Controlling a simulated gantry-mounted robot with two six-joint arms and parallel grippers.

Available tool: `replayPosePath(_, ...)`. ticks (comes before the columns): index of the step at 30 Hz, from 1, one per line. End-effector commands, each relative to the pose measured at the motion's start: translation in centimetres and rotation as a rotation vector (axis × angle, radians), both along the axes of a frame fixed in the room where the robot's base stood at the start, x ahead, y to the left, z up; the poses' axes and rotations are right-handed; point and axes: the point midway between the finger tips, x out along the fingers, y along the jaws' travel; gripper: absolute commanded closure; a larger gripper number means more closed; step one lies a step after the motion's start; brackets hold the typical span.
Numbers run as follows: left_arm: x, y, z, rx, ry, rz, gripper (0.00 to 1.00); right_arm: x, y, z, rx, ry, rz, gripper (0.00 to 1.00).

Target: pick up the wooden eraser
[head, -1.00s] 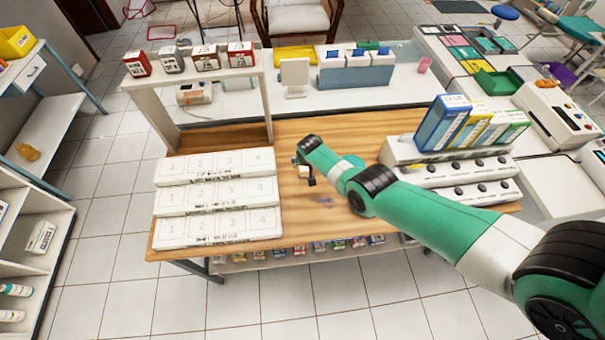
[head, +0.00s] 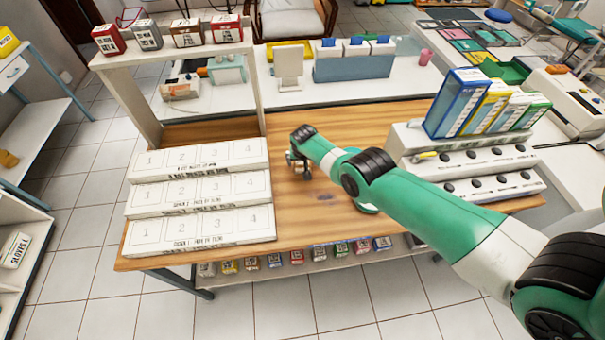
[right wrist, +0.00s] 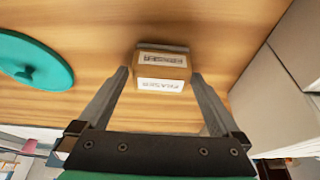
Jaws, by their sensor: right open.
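The wooden eraser (right wrist: 161,69) is a small brown block with a white label on its near face, on the wooden tabletop (head: 300,119). In the right wrist view it sits between and just beyond the fingertips of my right gripper (right wrist: 159,73). The fingers are spread with a gap at each side of the block. In the head view my right gripper (head: 299,166) is low over the table's middle, and the eraser is hard to make out there. My left gripper is not in view.
White numbered trays (head: 198,230) are stepped on the table's left. A white rack (head: 470,170) with upright boxes (head: 455,105) stands on the right. A round green object (right wrist: 35,60) lies left of the eraser in the wrist view. The table's front strip is clear.

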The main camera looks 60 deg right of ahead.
Motion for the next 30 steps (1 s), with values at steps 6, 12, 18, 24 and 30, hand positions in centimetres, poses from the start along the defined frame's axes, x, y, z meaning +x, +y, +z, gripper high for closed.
replayPosePath(6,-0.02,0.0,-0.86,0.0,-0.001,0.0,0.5,0.13,-0.22,-0.41,0.0,0.0,0.0,0.0)
replayPosePath(12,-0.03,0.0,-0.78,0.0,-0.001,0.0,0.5,0.12,-0.2,-0.37,0.0,0.0,0.0,0.14)
replayPosePath(18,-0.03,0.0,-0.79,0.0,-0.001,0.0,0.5,0.11,-0.2,-0.39,0.0,0.0,0.0,0.5)
replayPosePath(24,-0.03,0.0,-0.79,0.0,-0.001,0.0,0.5,0.12,-0.19,-0.39,0.0,0.0,0.0,0.78)
replayPosePath(30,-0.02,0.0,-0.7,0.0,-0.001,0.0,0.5,0.12,-0.19,-0.31,0.0,0.0,0.0,0.78)
